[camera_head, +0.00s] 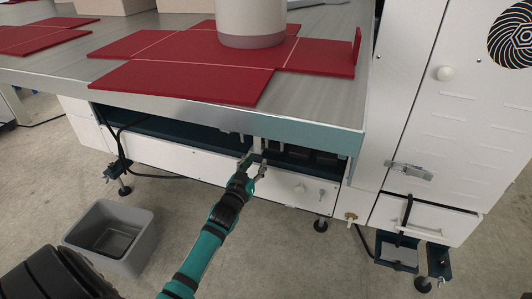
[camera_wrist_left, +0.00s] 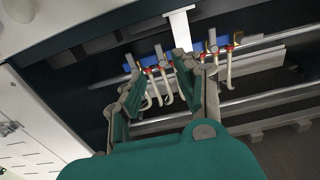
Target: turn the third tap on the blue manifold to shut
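The blue manifold (camera_wrist_left: 222,47) sits in the recess under the machine's table in the left wrist view, on a metal rail. It carries several grey tap levers (camera_wrist_left: 212,38) with red fittings and pale hoses hanging below. A white bracket (camera_wrist_left: 180,28) and my fingers cover its middle, so I cannot tell which lever is the third or how it is set. My left gripper (camera_wrist_left: 160,62) has its fingers apart in front of the manifold, with hoses showing between them. In the head view the left gripper (camera_head: 255,162) is at the recess under the table edge. My right gripper is out of view.
The metal table (camera_head: 310,105) overhangs the recess and bears a red flat blank (camera_head: 190,85) and a pale cylinder (camera_head: 250,18). A white panel (camera_head: 180,152) lies below the recess. A grey bin (camera_head: 125,262) stands on the floor at left, with open floor around it.

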